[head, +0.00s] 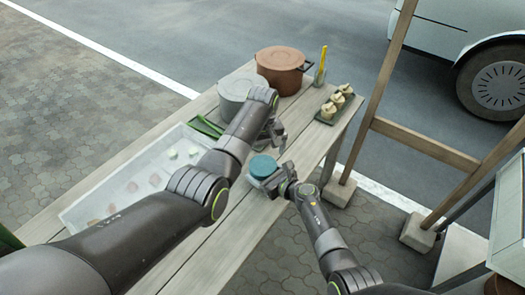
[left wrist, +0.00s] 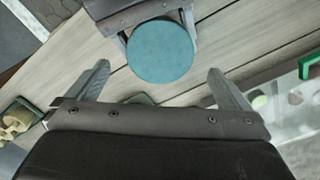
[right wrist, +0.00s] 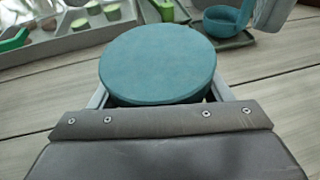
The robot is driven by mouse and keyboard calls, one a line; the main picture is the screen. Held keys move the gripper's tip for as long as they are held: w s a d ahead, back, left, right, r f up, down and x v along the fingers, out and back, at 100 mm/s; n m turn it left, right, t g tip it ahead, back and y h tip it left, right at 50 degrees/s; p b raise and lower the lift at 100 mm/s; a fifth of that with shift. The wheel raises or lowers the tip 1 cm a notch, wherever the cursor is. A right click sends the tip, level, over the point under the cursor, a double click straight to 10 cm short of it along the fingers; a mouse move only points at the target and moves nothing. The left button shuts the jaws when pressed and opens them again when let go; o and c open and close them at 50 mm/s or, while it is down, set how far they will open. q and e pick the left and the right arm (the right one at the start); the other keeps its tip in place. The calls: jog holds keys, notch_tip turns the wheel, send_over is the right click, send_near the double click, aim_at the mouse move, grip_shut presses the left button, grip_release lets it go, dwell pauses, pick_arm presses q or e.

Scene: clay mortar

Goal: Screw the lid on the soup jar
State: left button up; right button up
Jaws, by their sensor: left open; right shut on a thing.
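A round, flat-topped teal piece (head: 263,166), which looks like the lid or a lidded jar, is at the table's right edge. My right gripper (head: 268,182) is shut around its sides. It fills the middle of the right wrist view (right wrist: 158,62), where the fingers hide part of its sides. I cannot tell whether a jar is under it or how it is seated. My left gripper (head: 278,138) is open and empty, just behind the teal piece. In the left wrist view (left wrist: 160,88) the teal top (left wrist: 160,51) lies beyond the fingertips, apart from them.
A white crate (head: 75,213) of vegetables stands left. A grey pot (head: 236,88) and brown pot (head: 280,60) stand at the table's far end. A teal ladle-like piece (right wrist: 222,22) sits on a dark tray. A dumpling tray (head: 326,118) lies near the right edge.

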aim_at(261, 164)
pick_arm(q)
notch_tip(261, 164, up, 7)
jog(key=n, duration=0.4)
jog(key=shift+w+a, duration=0.15)
notch_tip(261, 164, down, 12)
jog(key=shift+f, duration=0.1)
dwell(0.5)
jog(key=c, duration=0.9)
jog(key=o, duration=0.9)
jog(key=shift+r, duration=2.3)
